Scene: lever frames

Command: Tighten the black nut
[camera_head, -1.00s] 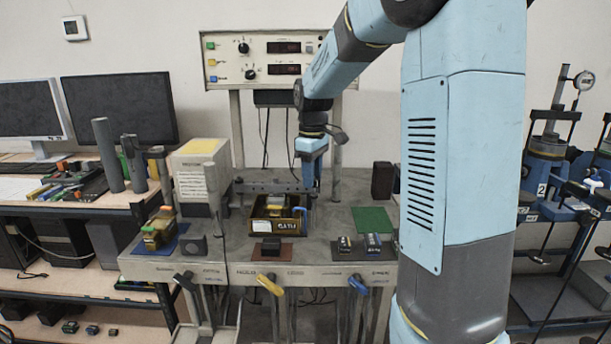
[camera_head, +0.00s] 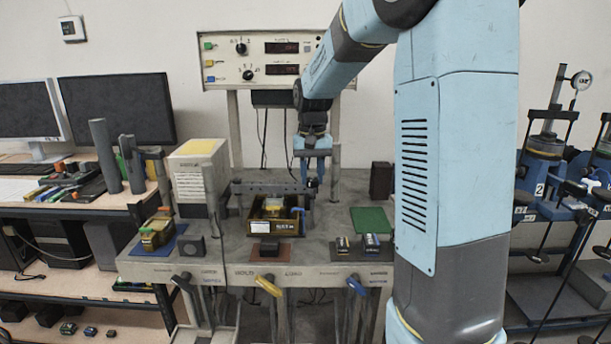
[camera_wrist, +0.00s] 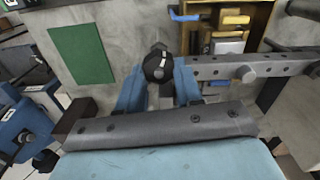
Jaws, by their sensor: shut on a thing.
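The black nut (camera_wrist: 158,66) shows in the wrist view between the blue fingers of my gripper (camera_wrist: 159,78), on a bolt at the end of a grey drilled bar (camera_wrist: 225,68). My gripper is shut on the nut. In the head view my gripper (camera_head: 311,181) points down at the right end of the bar (camera_head: 262,187). The nut is too small and too covered by the fingers there to make out well. How far it sits along its thread cannot be told.
A yellow-brown box (camera_head: 253,222) stands under the bar, with a blue lever beside it. A green mat (camera_head: 372,221) lies to the right, near a dark block (camera_head: 381,180). Yellow (camera_head: 270,286) and blue (camera_head: 357,286) handles stick out at the bench front.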

